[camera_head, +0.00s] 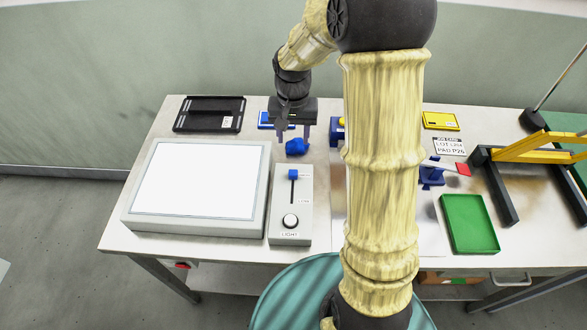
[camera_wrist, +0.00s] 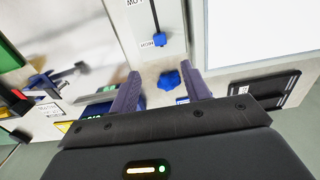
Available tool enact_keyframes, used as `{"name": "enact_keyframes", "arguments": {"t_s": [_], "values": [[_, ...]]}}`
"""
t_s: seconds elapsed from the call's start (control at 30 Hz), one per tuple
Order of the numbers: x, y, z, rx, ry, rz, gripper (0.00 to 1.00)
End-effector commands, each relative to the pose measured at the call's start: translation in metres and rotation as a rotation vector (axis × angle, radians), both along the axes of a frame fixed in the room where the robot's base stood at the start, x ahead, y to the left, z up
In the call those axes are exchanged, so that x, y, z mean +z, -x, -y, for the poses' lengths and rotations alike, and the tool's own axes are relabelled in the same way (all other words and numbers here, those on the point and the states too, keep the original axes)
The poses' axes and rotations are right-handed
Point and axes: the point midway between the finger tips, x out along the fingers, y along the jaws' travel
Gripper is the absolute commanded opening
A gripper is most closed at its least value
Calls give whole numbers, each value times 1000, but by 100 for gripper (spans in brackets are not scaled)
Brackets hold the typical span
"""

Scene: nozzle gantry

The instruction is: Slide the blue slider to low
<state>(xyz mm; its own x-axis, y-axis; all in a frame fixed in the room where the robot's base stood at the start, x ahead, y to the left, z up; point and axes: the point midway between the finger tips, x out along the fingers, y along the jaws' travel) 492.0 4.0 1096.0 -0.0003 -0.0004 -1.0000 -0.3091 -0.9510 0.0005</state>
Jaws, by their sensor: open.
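The LOW label is beside the near end of the slot. In the wrist view the blue slider (camera_wrist: 160,40) shows beside a label that seems to read HIGH. My gripper (camera_head: 294,138) is open, pointing down behind the box, apart from the slider. In the wrist view my gripper (camera_wrist: 163,72) has both fingers apart with nothing held between them.
A blue lump (camera_head: 296,147) lies between my gripper and the box. A black tray (camera_head: 209,114) lies behind; a green tray (camera_head: 469,223) is right.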

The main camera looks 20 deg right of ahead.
Motion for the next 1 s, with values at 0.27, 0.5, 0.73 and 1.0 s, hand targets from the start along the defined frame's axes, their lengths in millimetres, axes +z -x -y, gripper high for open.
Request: {"name": "enact_keyframes", "arguments": {"t_s": [0.27, 0.5, 0.73, 1.0], "values": [[-49, 1, 0, 1, -1, -5, 47], [-90, 1, 0, 1, -1, -5, 47], [-126, 1, 0, 1, 0, -4, 47], [-149, 0, 0, 0, 0, 0, 47]]}}
